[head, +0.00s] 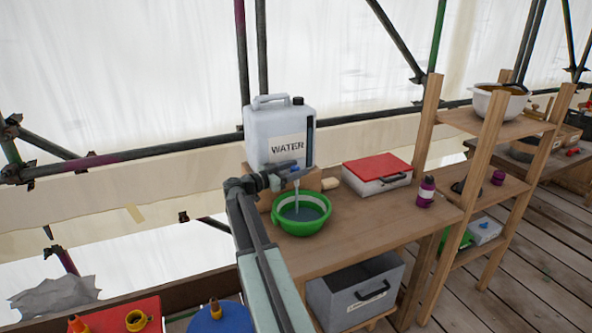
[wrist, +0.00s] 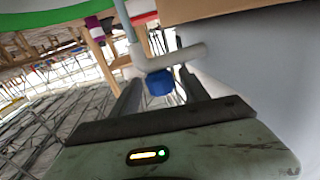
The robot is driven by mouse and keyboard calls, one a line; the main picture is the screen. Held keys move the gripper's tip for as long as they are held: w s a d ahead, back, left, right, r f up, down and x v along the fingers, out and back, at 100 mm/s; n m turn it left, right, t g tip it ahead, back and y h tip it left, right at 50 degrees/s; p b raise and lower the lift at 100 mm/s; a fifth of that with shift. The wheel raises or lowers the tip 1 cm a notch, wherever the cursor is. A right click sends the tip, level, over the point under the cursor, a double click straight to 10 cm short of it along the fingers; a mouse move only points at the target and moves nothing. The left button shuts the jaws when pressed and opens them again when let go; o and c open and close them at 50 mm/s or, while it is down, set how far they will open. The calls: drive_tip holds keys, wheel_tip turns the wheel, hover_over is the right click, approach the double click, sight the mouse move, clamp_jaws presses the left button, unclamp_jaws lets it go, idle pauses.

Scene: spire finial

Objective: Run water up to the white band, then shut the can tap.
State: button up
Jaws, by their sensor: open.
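The white water can (head: 275,138) stands on a wooden block at the back of the bench. Its tap has a blue part (head: 294,169), which also shows in the wrist view (wrist: 159,83) between my fingers. A stream of water (head: 296,191) falls from the tap into a green bowl (head: 278,217) below. My gripper (head: 284,171) is open around the tap, one finger on each side in the wrist view (wrist: 160,95). I cannot tell whether the fingers touch it.
A white box with a red lid (head: 375,168) and a purple bottle (head: 426,192) stand to the right on the bench (head: 372,221). A wooden shelf (head: 432,110) rises beyond them. A grey crate (head: 355,290) sits below. The bench front is clear.

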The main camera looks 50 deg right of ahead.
drive_tip(key=w+a, duration=0.1)
drive_tip(key=a, duration=0.6)
drive_tip(key=shift+w+a, duration=0.2)
drive_tip(key=shift+a, duration=0.15)
